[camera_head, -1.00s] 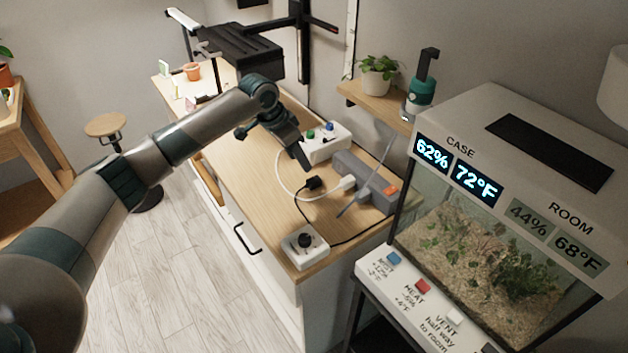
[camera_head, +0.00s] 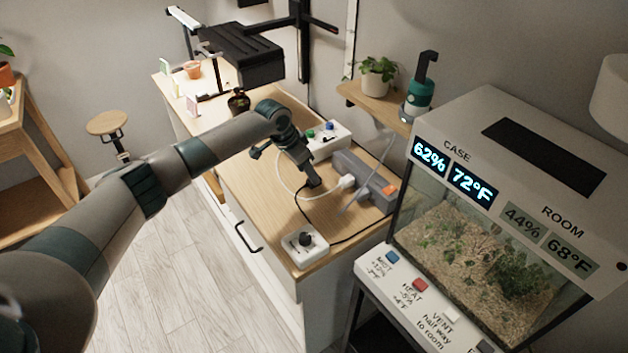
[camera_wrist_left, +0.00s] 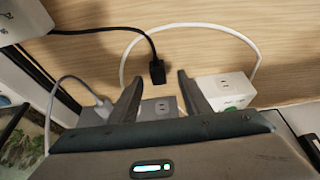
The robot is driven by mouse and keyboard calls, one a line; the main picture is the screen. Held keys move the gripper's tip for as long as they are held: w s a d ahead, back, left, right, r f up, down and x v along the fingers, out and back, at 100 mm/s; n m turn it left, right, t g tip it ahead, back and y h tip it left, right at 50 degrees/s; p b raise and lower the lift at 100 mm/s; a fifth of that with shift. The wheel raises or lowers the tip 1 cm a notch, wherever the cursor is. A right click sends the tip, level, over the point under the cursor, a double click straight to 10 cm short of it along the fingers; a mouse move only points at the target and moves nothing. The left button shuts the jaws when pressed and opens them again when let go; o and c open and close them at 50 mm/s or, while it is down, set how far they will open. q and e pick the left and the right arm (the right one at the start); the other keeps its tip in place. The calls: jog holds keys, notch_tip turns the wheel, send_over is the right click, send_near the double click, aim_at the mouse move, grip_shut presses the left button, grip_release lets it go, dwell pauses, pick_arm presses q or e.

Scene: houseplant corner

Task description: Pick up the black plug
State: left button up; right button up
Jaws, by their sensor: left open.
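The black plug (camera_wrist_left: 157,72) lies on the wooden cabinet top, with its black cord running up and left in the left wrist view. My left gripper (camera_wrist_left: 160,88) is open, one finger on each side of the plug's line, with the plug just past the fingertips. Whether the fingers touch it cannot be told. In the head view my left gripper (camera_head: 314,184) reaches down over the plug and hides most or all of it. The black cord (camera_head: 297,204) shows beside it. My right gripper is not in view.
A grey power strip (camera_head: 378,192) with a white plug (camera_head: 347,181) lies close right of the gripper. A white box (camera_head: 327,140) with knobs stands behind; a white dial box (camera_head: 304,246) sits at the front corner. A white cord (camera_wrist_left: 200,25) loops around the plug.

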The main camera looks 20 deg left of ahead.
pick_arm(q)
jog(key=shift+p+x, duration=0.3)
jog(key=shift+x, duration=0.75)
jog(key=shift+w+d+f, duration=0.15)
jog(key=shift+d+f, duration=0.15)
jog(key=shift+f, duration=0.35)
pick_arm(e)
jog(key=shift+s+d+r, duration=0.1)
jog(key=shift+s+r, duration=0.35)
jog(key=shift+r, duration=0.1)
pick_arm(q)
grip_shut()
jog(key=shift+r, duration=0.15)
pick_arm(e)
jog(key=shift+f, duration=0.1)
